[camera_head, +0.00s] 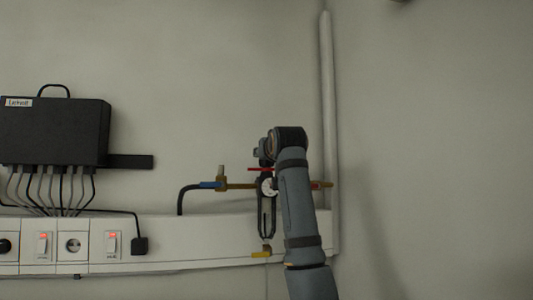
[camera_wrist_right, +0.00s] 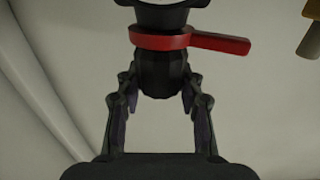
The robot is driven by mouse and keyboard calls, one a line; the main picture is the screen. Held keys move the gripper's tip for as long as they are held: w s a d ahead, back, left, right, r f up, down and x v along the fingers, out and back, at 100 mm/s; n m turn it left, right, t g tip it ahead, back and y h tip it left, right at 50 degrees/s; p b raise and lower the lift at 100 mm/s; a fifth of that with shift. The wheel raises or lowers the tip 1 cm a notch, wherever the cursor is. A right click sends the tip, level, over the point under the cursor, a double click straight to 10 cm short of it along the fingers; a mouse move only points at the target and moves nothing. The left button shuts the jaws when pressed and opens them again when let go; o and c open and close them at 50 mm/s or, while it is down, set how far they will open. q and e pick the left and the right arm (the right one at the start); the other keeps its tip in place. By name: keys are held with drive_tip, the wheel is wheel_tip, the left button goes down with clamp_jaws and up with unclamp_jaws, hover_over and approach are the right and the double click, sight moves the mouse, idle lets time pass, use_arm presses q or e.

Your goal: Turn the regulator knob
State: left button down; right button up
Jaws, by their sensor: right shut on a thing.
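The black ribbed regulator knob (camera_wrist_right: 160,78) is between the two fingers of my right gripper (camera_wrist_right: 159,88) in the right wrist view. The fingers touch it on both sides. A red lever (camera_wrist_right: 215,43) sits against the dark body just above the knob and points right. In the head view, my right gripper (camera_head: 266,215) is at the brass pipe (camera_head: 240,186), and the red lever (camera_head: 261,169) shows close by. The knob is hard to make out there, partly hidden by my gripper and arm. My left gripper is not in view.
A white wall duct (camera_head: 195,230) with sockets and switches runs below the pipe. A black box (camera_head: 53,130) with several cables hangs at the left. A vertical pale pipe (camera_head: 327,110) stands behind my right arm. The wall at the right is bare.

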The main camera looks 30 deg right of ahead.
drive_tip(key=m+g+h+p, duration=0.1)
drive_tip(key=m+h, duration=0.1)
drive_tip(key=m+g+h, duration=0.1)
drive_tip(key=h, duration=0.2)
drive_tip(key=shift+a+r+m+g+p, duration=0.15)
drive_tip(key=shift+m+g+p, duration=0.15)
drive_tip(key=shift+m+p, duration=0.1)
drive_tip(key=m+g+h, duration=0.1)
drive_tip(key=h, duration=0.1)
drive_tip(key=shift+m+g+h, duration=0.3)
drive_tip(key=shift+m+g, duration=0.1)
drive_tip(key=shift+m+g+h, duration=1.2)
drive_tip(key=shift+g, duration=0.3)
drive_tip(key=shift+m+g+h, duration=0.4)
drive_tip(key=shift+m+g, duration=0.1)
drive_tip(key=shift+g, duration=0.1)
drive_tip(key=o, duration=1.2)
